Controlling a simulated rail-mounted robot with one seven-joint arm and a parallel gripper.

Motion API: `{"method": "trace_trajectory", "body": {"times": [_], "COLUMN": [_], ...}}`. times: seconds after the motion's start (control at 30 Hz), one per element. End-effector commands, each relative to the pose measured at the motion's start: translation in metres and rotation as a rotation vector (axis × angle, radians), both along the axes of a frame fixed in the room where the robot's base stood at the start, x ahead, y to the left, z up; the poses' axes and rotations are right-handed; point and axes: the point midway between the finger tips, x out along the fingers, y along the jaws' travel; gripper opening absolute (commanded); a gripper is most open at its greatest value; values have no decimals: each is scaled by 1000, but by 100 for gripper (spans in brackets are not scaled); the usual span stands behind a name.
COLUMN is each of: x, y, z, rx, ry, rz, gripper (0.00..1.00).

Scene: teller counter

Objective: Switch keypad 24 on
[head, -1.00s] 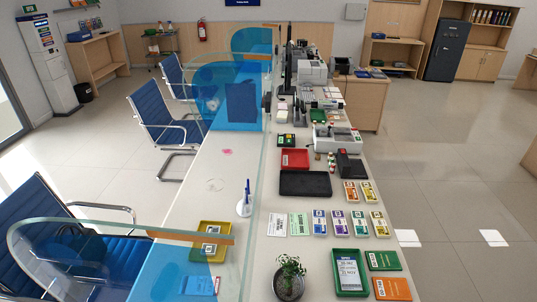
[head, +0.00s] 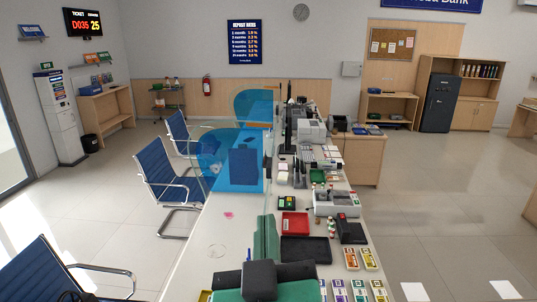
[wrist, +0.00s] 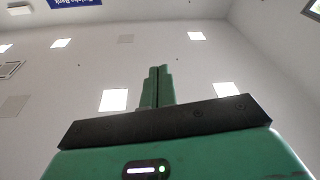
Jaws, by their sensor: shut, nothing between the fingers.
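My gripper (head: 266,222) is at the bottom middle of the head view, over the near part of the counter. Its green fingers are together and empty; they also show in the wrist view (wrist: 157,72), pointing toward the ceiling and wall. A small dark device with a green face (head: 286,202) lies on the counter beyond the gripper, behind the red tray. It may be a keypad, but no number 24 is legible and I cannot tell whether it is on. The wrist view shows no keypad.
A red tray (head: 295,223), a black tray (head: 318,251), a black terminal (head: 351,229) and a grey machine (head: 335,203) crowd the counter (head: 205,235). Banknote bundles (head: 361,258) lie at the near right. A blue glass screen (head: 243,165) stands at the left side.

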Motion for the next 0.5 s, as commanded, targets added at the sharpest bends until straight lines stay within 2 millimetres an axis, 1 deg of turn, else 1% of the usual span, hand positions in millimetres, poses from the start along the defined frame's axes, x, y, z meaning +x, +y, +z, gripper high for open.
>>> {"method": "trace_trajectory", "body": {"times": [0.03, 0.1, 0.2, 0.3, 0.33, 0.5], "x": [-25, -56, -91, -110, -113, -116], "y": [0, 1, 1, 1, 1, 1], "z": [40, 75, 109, 124, 126, 126], "rx": [51, 119, 188, 225, 230, 236], "ry": [-86, -191, -297, -353, -362, -369], "rz": [13, 37, 69, 89, 92, 95], "gripper": [0, 0, 0, 0, 0, 0]}}
